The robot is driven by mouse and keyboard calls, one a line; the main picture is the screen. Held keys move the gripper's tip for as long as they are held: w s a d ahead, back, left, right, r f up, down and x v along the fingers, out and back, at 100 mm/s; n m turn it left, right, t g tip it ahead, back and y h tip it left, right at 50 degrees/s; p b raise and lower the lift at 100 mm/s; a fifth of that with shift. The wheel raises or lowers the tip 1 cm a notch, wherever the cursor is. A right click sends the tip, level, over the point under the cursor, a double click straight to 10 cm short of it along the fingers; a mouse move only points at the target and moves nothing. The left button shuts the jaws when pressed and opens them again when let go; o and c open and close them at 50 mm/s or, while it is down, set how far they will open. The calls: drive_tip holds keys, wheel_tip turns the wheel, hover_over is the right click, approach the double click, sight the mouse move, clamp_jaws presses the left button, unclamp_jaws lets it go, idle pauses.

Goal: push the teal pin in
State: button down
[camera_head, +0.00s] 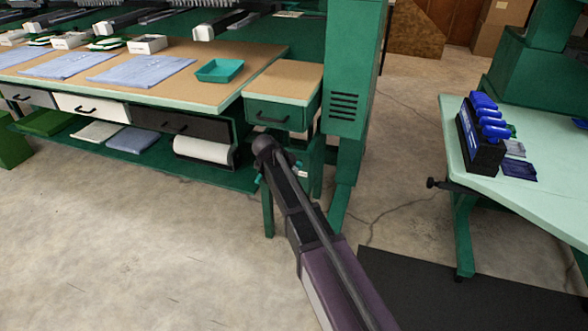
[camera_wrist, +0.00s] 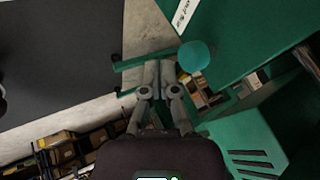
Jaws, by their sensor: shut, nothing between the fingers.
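A round teal disc (camera_wrist: 195,55), which looks like the head of the teal pin, shows in the wrist view just right of my fingertips. How far it stands out from the green surface behind it I cannot tell. My gripper (camera_wrist: 158,68) is shut and empty, its grey fingers together and pointing up the picture. The fingertips appear beside the disc, not over it; whether they touch it I cannot tell. In the head view my arm reaches toward the green bench end, and it hides the gripper's tips. Small teal bits (camera_head: 259,180) show beside the arm there.
A green workbench (camera_head: 230,93) with drawers, blue cloths and a teal tray (camera_head: 219,71) stands at the left. A green column (camera_head: 351,90) rises close by. A pale green table (camera_head: 538,190) with a blue-handled tool rack (camera_head: 480,133) is at the right. Open floor lies between.

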drive_tip(key=s+p+v, duration=0.1)
drive_tip(key=p+v, duration=0.7)
drive_tip(key=v, duration=0.3)
drive_tip(key=shift+s+f, duration=0.3)
drive_tip(key=shift+f, duration=0.1)
drive_tip(key=shift+a, duration=0.1)
